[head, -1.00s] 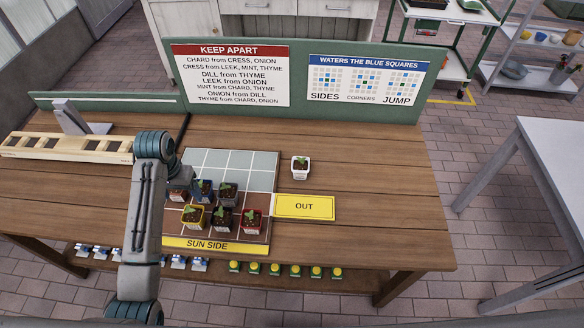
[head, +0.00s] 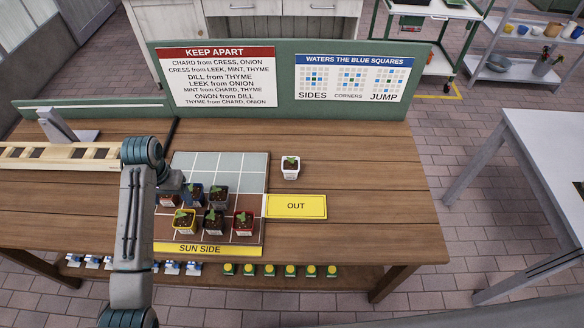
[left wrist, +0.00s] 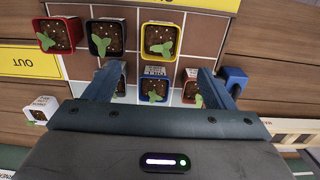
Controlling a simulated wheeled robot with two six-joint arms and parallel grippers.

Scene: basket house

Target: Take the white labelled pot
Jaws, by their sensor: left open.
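The white labelled pot (head: 290,168), with a small green seedling in dark soil, stands upright on bare table behind the yellow OUT mat (head: 297,206). In the left wrist view the white pot (left wrist: 40,110) is at the left, outside the fingers. My left gripper (head: 176,183) is over the left part of the tiled board, well left of the white pot, and mostly hidden by its arm. In the left wrist view my left gripper (left wrist: 156,82) is open, with a blue pot (left wrist: 153,88) showing between its fingers; I cannot tell its height above that pot.
Several potted seedlings crowd the front of the tiled board (head: 240,168), including a yellow pot (head: 184,222) and a red pot (head: 243,224). A wooden rack (head: 60,155) lies at left. The green sign board (head: 285,70) edges the back. The table's right side is clear.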

